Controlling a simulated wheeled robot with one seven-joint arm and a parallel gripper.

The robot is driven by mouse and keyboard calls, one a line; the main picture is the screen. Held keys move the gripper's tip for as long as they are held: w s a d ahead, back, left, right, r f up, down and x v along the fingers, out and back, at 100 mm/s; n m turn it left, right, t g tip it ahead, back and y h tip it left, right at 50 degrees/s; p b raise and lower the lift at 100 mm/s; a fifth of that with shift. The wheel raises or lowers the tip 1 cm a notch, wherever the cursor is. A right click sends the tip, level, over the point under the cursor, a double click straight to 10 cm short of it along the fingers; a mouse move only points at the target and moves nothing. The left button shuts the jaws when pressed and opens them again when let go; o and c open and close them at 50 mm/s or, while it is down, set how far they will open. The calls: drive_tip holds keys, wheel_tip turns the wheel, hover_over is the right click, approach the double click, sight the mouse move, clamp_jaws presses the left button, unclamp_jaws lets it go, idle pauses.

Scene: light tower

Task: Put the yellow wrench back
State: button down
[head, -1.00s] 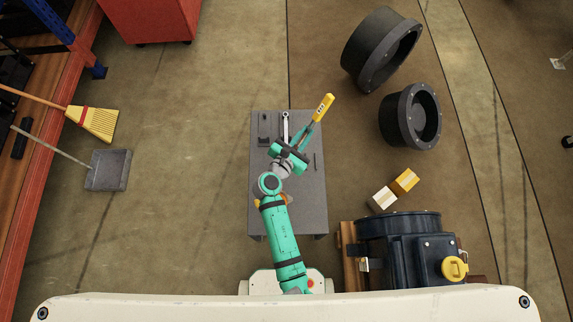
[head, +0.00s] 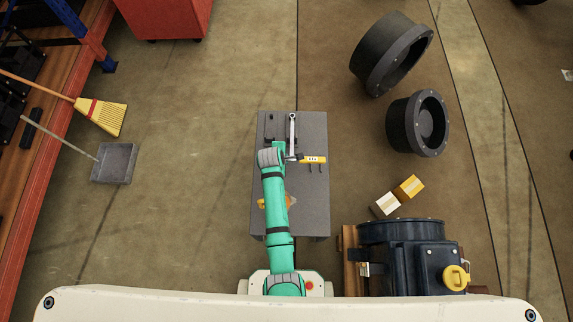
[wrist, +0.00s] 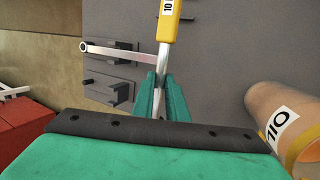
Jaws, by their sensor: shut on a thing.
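The yellow wrench (head: 314,159) has a yellow handle with a white label and a metal shaft. My gripper (wrist: 160,98) is shut on its metal shaft, and the handle (wrist: 169,20) points away in the wrist view. In the head view the handle points right, over the right side of the grey table (head: 315,210). My arm hides the gripper there. The fingers hide part of the wrench's lower end.
A silver wrench (head: 292,128) rests in its own holder at the table's far side, close to the held one. A tan cylinder (wrist: 282,118) with a label lies at right in the wrist view. Dark pegs (head: 315,168) stand near the table's right side.

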drive_tip(key=shift+f, duration=3.05)
drive_tip(key=c, duration=1.8)
unclamp_jaws()
drive_tip(key=shift+f, duration=0.1)
drive_tip(key=shift+o, duration=0.2)
drive_tip(key=v, duration=1.2)
